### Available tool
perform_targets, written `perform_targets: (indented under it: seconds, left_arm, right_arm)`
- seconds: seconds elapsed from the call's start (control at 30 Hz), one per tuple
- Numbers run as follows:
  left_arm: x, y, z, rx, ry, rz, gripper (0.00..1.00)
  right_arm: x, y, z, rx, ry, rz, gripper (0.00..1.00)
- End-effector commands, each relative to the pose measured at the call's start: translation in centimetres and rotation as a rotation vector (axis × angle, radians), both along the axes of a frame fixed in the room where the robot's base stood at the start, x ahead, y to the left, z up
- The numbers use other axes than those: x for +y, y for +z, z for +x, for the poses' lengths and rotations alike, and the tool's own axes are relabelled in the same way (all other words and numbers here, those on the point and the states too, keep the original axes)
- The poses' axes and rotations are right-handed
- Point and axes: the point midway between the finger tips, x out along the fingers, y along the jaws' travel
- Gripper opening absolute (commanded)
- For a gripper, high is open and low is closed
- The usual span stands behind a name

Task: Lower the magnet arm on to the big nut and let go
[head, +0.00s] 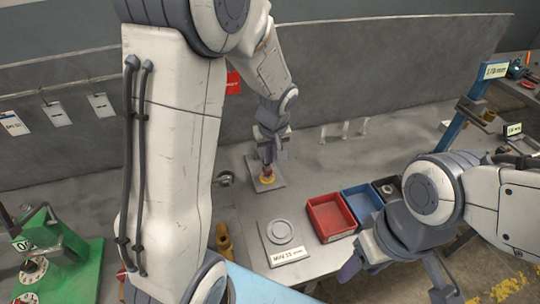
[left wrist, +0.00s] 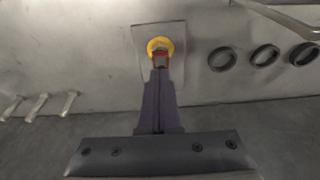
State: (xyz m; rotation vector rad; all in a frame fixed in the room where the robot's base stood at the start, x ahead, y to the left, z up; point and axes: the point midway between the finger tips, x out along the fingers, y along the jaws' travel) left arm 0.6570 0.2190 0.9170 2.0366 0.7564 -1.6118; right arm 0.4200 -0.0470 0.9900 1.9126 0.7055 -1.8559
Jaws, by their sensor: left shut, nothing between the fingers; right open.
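My left gripper (head: 267,163) is shut and empty, pointing down just above a small red and yellow round piece (head: 267,179) on a square grey plate (head: 279,184). In the left wrist view the shut fingertips (left wrist: 160,70) overlap the red part of this piece, in front of its yellow ring (left wrist: 159,43); I cannot tell whether they touch it. My right gripper (head: 396,284) is open at the lower right, partly cut off by the frame. I cannot pick out the magnet arm or the big nut with certainty.
A red bin (head: 330,216), a blue bin (head: 361,203) and a dark bin stand on the bench. A labelled plate with a round disc (head: 280,232) lies left of them. A green stand with dials (head: 60,262) is at left, a blue post (head: 468,110) at right.

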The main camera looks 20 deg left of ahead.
Motion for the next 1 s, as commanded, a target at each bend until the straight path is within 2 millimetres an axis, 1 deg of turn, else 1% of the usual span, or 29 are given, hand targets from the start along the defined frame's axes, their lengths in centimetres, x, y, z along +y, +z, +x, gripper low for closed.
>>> perform_targets:
  seconds: [0.67, 1.0]
  left_arm:
    - [0.0, 0.0, 0.0, 0.0, -0.001, 0.0, 0.0]
    - [-0.9, 0.0, -1.0, -0.001, -0.001, 0.0, 0.0]
  right_arm:
    - [0.0, 0.0, 0.0, 0.001, 0.0, -0.001, 0.57]
    - [0.0, -0.6, 0.0, 0.001, 0.0, -0.001, 0.57]
